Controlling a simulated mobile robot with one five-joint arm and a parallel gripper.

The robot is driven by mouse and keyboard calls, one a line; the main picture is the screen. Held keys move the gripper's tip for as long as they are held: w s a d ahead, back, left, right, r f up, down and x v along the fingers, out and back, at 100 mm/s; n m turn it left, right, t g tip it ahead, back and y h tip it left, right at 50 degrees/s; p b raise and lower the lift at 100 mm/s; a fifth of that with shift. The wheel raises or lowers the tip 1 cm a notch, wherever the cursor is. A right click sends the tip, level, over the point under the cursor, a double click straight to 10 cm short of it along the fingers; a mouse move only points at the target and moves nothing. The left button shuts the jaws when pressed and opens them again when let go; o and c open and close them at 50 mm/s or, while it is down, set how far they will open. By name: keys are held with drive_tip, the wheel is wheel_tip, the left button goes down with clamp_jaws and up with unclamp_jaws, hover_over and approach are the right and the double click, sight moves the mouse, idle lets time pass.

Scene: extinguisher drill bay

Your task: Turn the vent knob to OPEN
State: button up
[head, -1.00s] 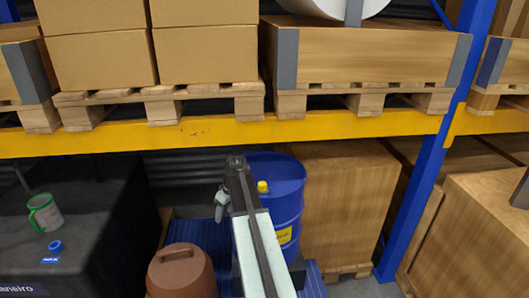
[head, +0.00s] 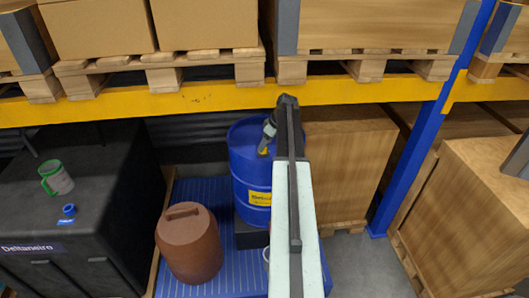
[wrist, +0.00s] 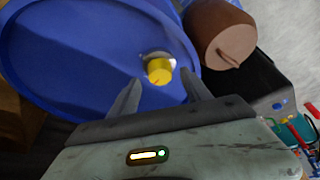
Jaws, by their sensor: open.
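The yellow vent knob (wrist: 159,70) sits on the top of the blue drum (wrist: 80,65), with a pale metal collar behind it and a small red mark on its face. My gripper (wrist: 161,79) is open, with one finger to each side of the knob in the wrist view; I cannot tell how far above it they are. In the head view my gripper (head: 266,138) is over the drum top, and the yellow knob (head: 263,152) shows just below it. No OPEN marking is readable.
A brown jug (head: 190,243) stands left of the drum on a blue ribbed platform (head: 225,200). A yellow rack beam (head: 150,104) crosses behind and above. A wooden crate (head: 345,165) stands right of the drum. A black case (head: 90,220) at left bears a green-handled mug (head: 57,178).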

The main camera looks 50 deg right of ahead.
drive_tip(key=b+x, duration=0.1)
drive_tip(key=x, duration=0.1)
drive_tip(key=shift+w+f, duration=0.1)
drive_tip(key=shift+f, duration=0.2)
drive_tip(key=shift+r, duration=0.15)
drive_tip(key=shift+c, duration=0.4)
